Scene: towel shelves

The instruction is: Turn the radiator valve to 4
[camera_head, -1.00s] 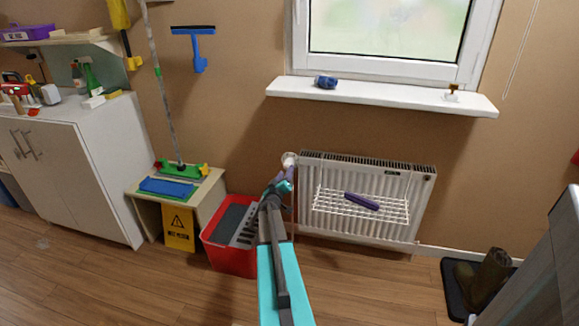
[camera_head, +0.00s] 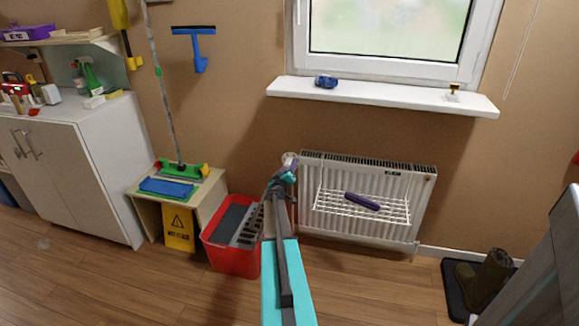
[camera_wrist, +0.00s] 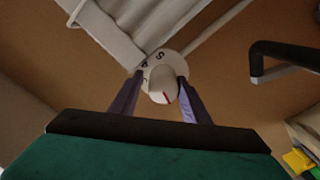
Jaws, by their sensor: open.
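The radiator valve (camera_wrist: 162,84) is a round white knob at the radiator's upper left corner. In the wrist view it lies between the ends of my two dark fingers, with a red mark on its face and dark characters on the collar around it; which number the mark meets I cannot tell. The valve also shows in the head view (camera_head: 289,158). My gripper (camera_wrist: 155,95) is open, with a finger on each side of the knob; whether they touch it I cannot tell. The white radiator (camera_head: 405,190) is under the window.
A wire rack (camera_head: 395,207) with a purple object (camera_head: 362,201) hangs on the radiator. A red bucket (camera_head: 222,258) stands on the floor left of my arm. The white windowsill (camera_head: 400,95) is above. Boots (camera_head: 487,277) stand at right.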

